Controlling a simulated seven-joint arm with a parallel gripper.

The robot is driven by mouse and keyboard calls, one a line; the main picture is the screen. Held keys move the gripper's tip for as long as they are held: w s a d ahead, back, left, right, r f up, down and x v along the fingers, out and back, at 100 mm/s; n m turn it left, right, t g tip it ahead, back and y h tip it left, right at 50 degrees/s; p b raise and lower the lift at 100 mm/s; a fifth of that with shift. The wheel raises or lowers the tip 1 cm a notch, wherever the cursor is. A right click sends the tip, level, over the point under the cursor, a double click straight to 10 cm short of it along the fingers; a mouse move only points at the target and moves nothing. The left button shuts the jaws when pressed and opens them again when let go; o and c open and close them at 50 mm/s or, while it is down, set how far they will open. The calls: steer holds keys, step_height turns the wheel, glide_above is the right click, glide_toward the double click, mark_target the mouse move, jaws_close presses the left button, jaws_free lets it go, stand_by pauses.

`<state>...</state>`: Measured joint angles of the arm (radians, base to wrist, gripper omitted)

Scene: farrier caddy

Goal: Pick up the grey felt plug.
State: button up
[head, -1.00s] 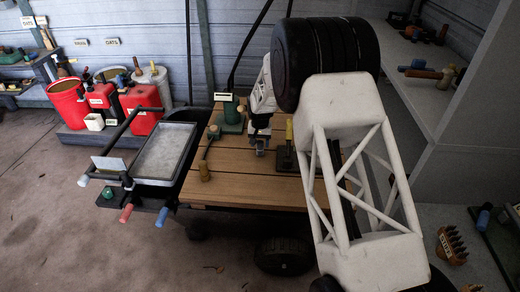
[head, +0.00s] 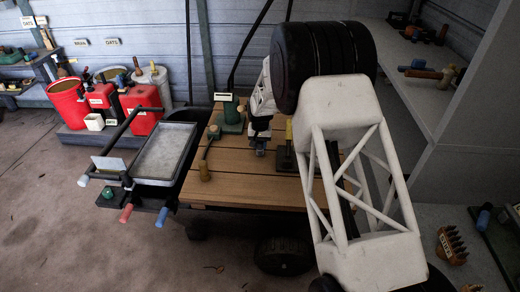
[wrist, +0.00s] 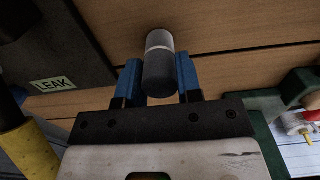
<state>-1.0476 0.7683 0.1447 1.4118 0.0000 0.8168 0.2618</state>
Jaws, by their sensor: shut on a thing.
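The grey felt plug (wrist: 159,72) is a dark grey cylinder with a pale band and a lighter grey end. In the wrist view it sits between the two blue fingers of my gripper (wrist: 159,82), which are shut on it. Wooden planks show behind it; I cannot tell whether it still touches them. In the head view my gripper (head: 260,151) is low over the wooden deck, and the plug is too small to make out there.
A dark block marked LEAK (wrist: 60,60) and a yellow handle (wrist: 28,150) stand left in the wrist view. A green stand (head: 232,120) is behind my gripper. A metal tray (head: 166,151) lies left of the wooden deck (head: 245,187). The deck's front is mostly clear.

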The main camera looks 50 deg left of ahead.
steer(key=shift+r, duration=1.15)
stand_by(0.5)
steer(key=shift+r, duration=2.35)
